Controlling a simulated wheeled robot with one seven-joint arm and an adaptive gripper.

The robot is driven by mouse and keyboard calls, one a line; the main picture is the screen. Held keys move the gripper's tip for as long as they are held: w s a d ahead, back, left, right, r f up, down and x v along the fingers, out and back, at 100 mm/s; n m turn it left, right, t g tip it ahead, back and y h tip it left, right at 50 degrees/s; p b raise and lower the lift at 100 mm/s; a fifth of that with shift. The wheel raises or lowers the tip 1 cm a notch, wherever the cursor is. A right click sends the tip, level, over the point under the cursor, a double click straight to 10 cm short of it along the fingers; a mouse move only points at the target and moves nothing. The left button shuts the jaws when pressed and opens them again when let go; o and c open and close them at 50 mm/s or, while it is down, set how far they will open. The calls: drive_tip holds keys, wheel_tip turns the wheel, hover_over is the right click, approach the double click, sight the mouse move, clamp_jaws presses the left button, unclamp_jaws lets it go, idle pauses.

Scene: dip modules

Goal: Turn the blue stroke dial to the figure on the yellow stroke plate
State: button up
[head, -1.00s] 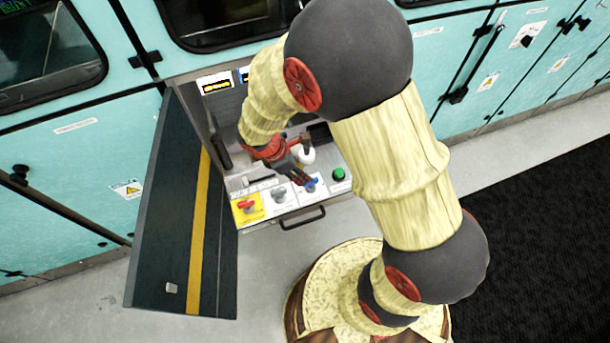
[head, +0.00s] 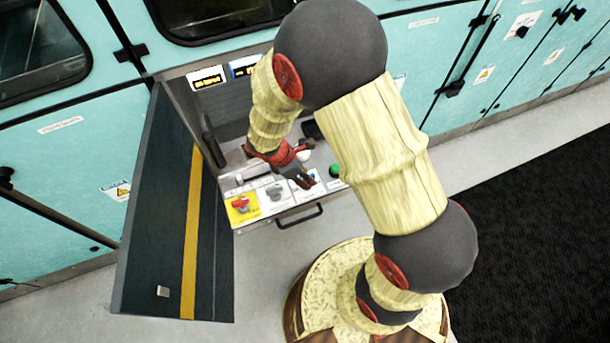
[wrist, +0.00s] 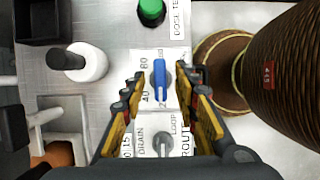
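The blue dial (wrist: 159,78) sits on a white scale plate in the wrist view, its handle upright in the picture. The printed figures 80 and 40 show to its left. My gripper (wrist: 157,84) is open, with one finger on each side of the dial; I cannot tell whether they touch it. In the head view my gripper (head: 307,182) largely hides the dial. A small plate with yellow figures (head: 207,80) and a blue-edged one (head: 243,68) hang at the back of the cabinet. Their figures are too small to read.
A green button (wrist: 151,12) is beyond the dial and a grey lever (wrist: 163,146) is on the near side. A red knob (head: 240,205) stands on a yellow panel. The open dark door (head: 175,220) flanks the cabinet.

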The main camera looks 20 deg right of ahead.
drive_tip(key=shift+c, duration=1.2)
clamp_jaws()
